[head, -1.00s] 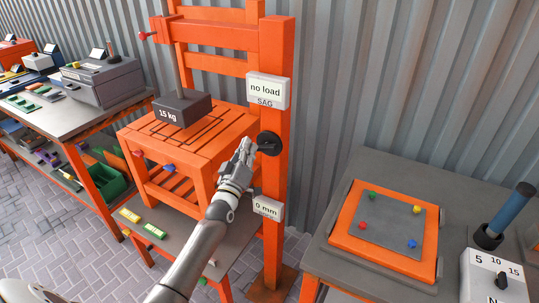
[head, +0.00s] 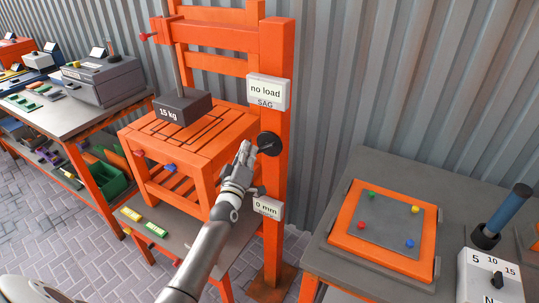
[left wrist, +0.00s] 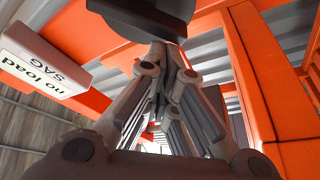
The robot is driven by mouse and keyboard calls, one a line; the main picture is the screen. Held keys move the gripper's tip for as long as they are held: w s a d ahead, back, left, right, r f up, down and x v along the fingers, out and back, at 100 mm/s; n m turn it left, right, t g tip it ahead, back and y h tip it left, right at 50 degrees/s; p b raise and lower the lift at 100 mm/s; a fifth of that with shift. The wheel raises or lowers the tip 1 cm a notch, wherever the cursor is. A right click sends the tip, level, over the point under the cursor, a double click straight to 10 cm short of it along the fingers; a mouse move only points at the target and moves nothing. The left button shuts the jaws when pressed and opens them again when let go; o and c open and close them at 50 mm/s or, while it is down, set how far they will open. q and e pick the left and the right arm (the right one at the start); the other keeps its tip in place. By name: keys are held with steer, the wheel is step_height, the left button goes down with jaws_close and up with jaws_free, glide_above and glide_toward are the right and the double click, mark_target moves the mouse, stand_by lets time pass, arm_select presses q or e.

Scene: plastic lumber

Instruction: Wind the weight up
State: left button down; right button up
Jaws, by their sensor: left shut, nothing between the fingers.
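The dark weight marked "15 kg" (head: 183,107) hangs on a rod just above the slatted top of the orange bench (head: 220,128). A black round crank (head: 269,143) sits on the orange post at the right; its dark disc (left wrist: 150,10) fills the top of the left wrist view. My left gripper (head: 244,150) is shut and empty, its tips just left of and slightly below the crank. In the left wrist view the fingers (left wrist: 168,85) come together below the disc; whether they touch it I cannot tell. My right gripper is not in view.
The post carries a "no load SAG" sign (head: 267,91) and a "0 mm" sign (head: 267,208). A grey table with an orange-framed plate (head: 345,241) stands at the right. Another workbench with a grey box (head: 105,82) stands at the left. Corrugated wall stands behind.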

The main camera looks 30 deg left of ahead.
arm_select(q)
steer(key=shift+d+f+n+g+p, duration=0.2)
steer(key=shift+f+n+g+p, duration=0.25)
steer(key=shift+n, duration=0.55)
steer(key=shift+d+f+n+g+p, duration=0.15)
steer(key=shift+f+n+p, duration=0.2)
steer(key=shift+n+p, duration=0.5)
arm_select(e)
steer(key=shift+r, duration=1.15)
arm_select(q)
steer(key=shift+d+f+n+g+y, duration=0.1)
steer(key=shift+n+g+y, duration=0.1)
steer(key=shift+n, duration=0.35)
steer(key=shift+f+n+g+y, duration=0.1)
steer(key=shift+n+g, duration=0.1)
steer(key=shift+n, duration=0.3)
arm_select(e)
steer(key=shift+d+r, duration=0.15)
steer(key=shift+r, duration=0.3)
arm_select(q)
steer(key=shift+d+f+n+p, duration=0.1)
steer(key=shift+f+n+p, duration=0.1)
steer(key=shift+n+p, duration=0.5)
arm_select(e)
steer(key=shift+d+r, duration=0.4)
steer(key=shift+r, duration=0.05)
